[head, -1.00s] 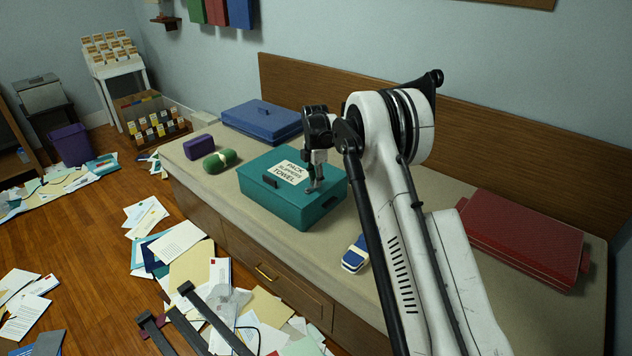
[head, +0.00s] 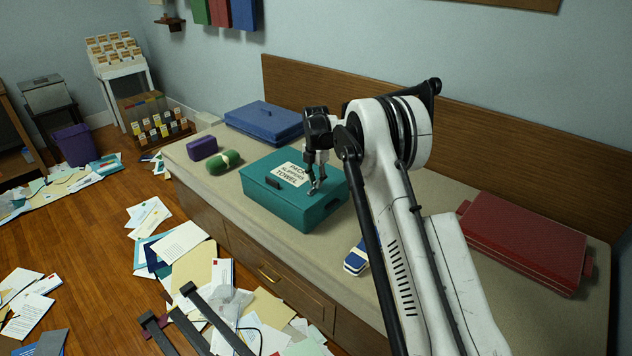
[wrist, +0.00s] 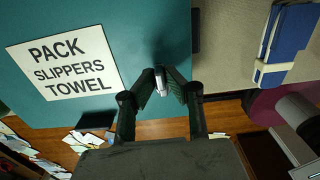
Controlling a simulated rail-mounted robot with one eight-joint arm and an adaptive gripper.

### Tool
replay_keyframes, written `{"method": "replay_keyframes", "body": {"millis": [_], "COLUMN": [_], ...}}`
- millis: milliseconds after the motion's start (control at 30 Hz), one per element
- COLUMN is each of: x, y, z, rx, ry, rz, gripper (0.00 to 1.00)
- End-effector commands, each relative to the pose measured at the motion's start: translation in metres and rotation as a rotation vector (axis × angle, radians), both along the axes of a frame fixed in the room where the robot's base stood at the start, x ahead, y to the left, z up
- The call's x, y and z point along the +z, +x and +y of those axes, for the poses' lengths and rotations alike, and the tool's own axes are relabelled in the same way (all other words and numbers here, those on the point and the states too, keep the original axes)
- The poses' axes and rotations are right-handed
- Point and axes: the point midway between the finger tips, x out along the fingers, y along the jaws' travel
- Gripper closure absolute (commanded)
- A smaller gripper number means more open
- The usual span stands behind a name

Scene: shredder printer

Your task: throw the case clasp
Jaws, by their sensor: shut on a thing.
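The teal case (head: 262,193) lies shut on the bench and bears a white label reading PACK SLIPPERS TOWEL (head: 290,176). The label also fills the left of the wrist view (wrist: 64,63). My gripper (head: 315,187) points down at the right part of the lid. In the wrist view my gripper (wrist: 163,80) has its fingertips close together around a small light-grey piece, seemingly the case clasp (wrist: 161,82). The fingers hide most of the clasp, so its exact position is unclear.
A blue case (head: 262,121), a purple box (head: 202,148) and a green roll (head: 224,162) lie to the left. A blue-and-white item (head: 356,258) lies right of the teal case, partly behind my arm. A red case (head: 525,243) is far right. Papers litter the floor.

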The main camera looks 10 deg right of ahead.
Motion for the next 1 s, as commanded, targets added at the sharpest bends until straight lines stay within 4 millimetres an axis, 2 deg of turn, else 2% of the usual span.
{"method": "replay_keyframes", "body": {"millis": [133, 167, 267, 300, 533, 667, 767, 1000], "x": [0.0, 0.0, 0.0, 0.0, 0.001, 0.009, 0.023, 0.07], "y": [0.0, 0.0, 0.0, 0.0, 0.0, 0.0, 0.0, 0.0], "z": [0.0, 0.0, 0.0, 0.0, 0.0, 0.0, 0.0, 0.0], "rx": [0.0, 0.0, 0.0, 0.0, 0.0, 0.0, 0.0, 0.0], "ry": [0.0, 0.0, 0.0, 0.001, 0.001, 0.0, 0.0, 0.001], "rz": [-0.001, -0.001, -0.001, -0.001, -0.001, 0.0, 0.0, -0.001], "gripper": [1.0, 0.86, 0.73, 0.71, 0.71, 0.71, 0.71, 0.71]}}
